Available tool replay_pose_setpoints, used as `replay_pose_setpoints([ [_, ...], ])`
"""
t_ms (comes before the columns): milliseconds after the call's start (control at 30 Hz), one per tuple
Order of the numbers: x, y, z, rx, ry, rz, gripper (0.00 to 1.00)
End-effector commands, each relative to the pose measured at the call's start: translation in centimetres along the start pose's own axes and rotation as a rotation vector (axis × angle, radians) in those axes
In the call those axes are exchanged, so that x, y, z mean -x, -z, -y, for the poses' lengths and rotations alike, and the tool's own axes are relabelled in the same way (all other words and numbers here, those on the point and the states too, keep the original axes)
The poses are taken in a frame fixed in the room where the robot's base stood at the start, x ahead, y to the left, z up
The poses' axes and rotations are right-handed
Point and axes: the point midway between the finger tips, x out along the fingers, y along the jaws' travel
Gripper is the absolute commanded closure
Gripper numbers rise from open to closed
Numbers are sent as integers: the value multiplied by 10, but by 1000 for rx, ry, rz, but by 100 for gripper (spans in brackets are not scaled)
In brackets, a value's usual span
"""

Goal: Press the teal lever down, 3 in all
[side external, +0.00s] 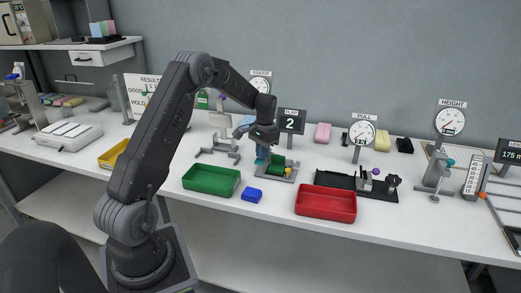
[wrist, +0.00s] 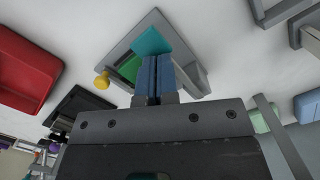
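The teal lever (wrist: 151,41) shows in the wrist view at the top of a grey fixture with a green part (wrist: 129,68) and a yellow knob (wrist: 102,80). My gripper (wrist: 153,62) has its blue fingers together with nothing between them. The fingertips overlap the lever's near edge in this view; I cannot tell whether they press on it. In the side view my gripper (side external: 262,158) points down over the left end of the fixture (side external: 287,177), and the lever is mostly hidden there. A dark display (side external: 291,122) behind the fixture reads 2.
A dial stand marked PULL (side external: 361,133) is to the right. A grey stand (side external: 219,151) is close on the left.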

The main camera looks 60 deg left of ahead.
Motion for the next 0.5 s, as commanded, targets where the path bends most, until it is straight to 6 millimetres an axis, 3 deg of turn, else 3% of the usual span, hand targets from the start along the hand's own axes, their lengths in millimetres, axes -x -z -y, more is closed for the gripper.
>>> replay_pose_setpoints([
  [367,0,1,0,0,1,-1,100],
  [500,6,15,0,0,2,-3,100],
])
